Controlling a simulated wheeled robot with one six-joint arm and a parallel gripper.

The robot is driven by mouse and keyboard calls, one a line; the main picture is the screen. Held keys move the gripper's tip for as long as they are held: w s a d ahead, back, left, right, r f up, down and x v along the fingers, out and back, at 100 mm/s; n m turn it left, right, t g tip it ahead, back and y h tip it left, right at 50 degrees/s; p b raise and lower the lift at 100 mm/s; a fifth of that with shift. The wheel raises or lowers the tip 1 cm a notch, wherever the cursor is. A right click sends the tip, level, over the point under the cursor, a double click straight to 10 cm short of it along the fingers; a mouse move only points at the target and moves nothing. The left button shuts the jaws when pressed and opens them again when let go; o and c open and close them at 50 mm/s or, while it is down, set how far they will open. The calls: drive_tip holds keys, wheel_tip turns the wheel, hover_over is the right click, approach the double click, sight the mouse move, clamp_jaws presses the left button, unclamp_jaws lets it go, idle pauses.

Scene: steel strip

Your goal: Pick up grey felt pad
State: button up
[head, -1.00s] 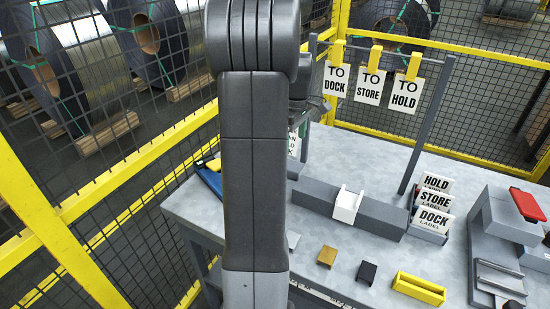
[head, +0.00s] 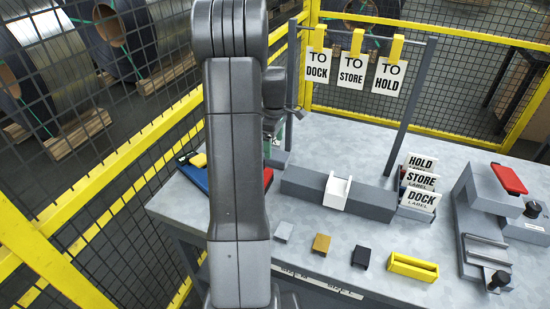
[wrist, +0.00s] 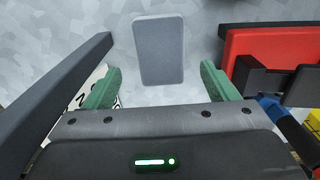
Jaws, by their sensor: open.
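The grey felt pad (wrist: 160,48) lies flat on the bench as a plain grey rounded rectangle, ahead of my fingers in the wrist view. My gripper (wrist: 160,86) is open, with its two green fingers apart and nothing between them. The pad sits roughly centred on the gap, just beyond the fingertips. In the head view my gripper (head: 270,140) is partly hidden behind my arm, above the back left of the bench, and I cannot make out the pad there.
A long dark grey block (head: 372,200) with a white holder (head: 337,191) lies close by. In the wrist view a red item (wrist: 265,55) with black parts is right of the pad; a dark bar (wrist: 60,85) is left. Small blocks and a yellow tray (head: 413,268) line the front.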

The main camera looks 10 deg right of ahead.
sight(275, 154)
drive_tip(key=shift+s+d+f+p, duration=0.15)
drive_tip(key=shift+f+p, duration=0.4)
drive_tip(key=shift+f, duration=2.05)
drive_tip(key=c, duration=1.1)
